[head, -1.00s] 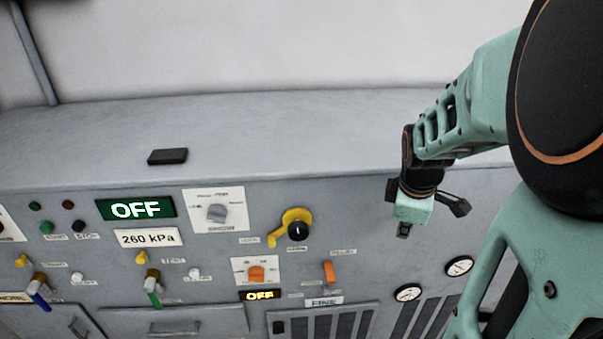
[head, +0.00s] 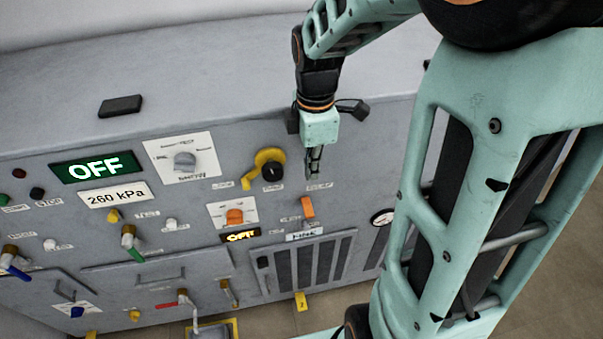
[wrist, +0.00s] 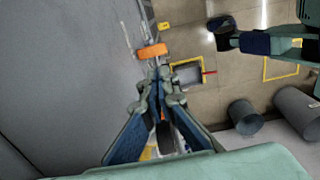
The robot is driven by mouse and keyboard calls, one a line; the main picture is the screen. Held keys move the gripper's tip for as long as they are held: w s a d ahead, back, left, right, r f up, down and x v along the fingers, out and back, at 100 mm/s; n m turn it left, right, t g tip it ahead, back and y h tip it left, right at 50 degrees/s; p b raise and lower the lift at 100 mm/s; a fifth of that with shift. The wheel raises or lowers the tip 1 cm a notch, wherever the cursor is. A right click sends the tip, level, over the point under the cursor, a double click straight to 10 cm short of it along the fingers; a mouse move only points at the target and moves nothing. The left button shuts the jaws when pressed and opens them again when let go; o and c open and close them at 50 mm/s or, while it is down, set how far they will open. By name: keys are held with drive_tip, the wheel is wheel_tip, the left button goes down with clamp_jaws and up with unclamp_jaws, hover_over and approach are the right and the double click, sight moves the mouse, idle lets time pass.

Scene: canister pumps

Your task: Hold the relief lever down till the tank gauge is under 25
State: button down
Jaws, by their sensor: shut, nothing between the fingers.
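The orange relief lever (head: 307,206) sticks out of the grey front panel, below a small label. My gripper (head: 314,174) points down just above it, shut and empty, with a visible gap to the lever. In the wrist view the orange lever (wrist: 151,51) lies just beyond the shut fingertips (wrist: 159,75).
A yellow lever with a black knob (head: 272,172) is left of my gripper. A large OFF display (head: 98,167) stands above a 260 kPa plate (head: 114,195). A black block (head: 120,106) lies on the top.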

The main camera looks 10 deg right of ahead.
sight(310, 212)
drive_tip(key=f, duration=1.4)
drive_tip(key=shift+w, duration=0.2)
